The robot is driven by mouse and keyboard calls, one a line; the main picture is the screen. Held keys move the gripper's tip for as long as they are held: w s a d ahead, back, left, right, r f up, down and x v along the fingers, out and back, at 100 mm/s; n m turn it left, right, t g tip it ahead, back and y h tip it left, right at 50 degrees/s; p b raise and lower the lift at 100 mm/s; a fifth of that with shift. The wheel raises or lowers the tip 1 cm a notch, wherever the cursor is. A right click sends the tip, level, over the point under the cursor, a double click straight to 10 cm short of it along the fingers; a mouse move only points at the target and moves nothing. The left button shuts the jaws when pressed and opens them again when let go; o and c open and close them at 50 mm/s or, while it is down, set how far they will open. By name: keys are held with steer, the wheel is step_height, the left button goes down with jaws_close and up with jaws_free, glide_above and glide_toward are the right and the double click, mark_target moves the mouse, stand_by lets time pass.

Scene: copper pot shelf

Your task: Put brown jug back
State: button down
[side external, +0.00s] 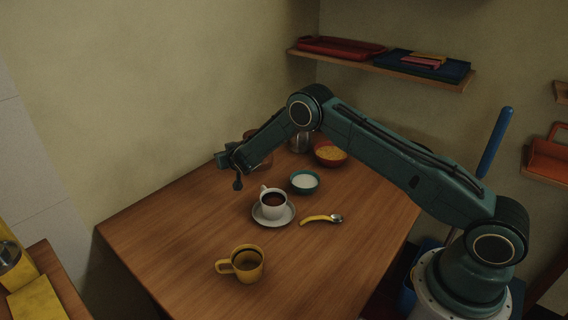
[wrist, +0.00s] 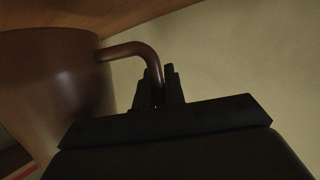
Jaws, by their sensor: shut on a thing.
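The brown jug (wrist: 62,85) fills the left of the wrist view, with its curved handle reaching right. My gripper (wrist: 159,76) is shut on that handle; its dark fingers stand on both sides of the handle's lower end. In the side external view the jug (side external: 267,161) is mostly hidden behind my forearm, near the table's far edge by the wall. I cannot tell there whether its base touches the table.
A steel container (side external: 299,143), an orange bowl (side external: 331,154) and a teal bowl (side external: 304,182) stand right of the jug. A white cup (side external: 272,203) on a saucer, a yellow-handled spoon (side external: 320,219) and a yellow mug (side external: 246,264) are nearer. A wall shelf (side external: 385,67) holds trays.

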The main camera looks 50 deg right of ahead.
steer(key=shift+f, duration=2.25)
steer(key=c, duration=1.9)
jaws_free()
steer(key=shift+f, duration=0.25)
steer(key=o, duration=0.4)
steer(key=shift+r, duration=0.25)
steer(key=shift+v, duration=5.95)
steer(key=shift+r, duration=0.15)
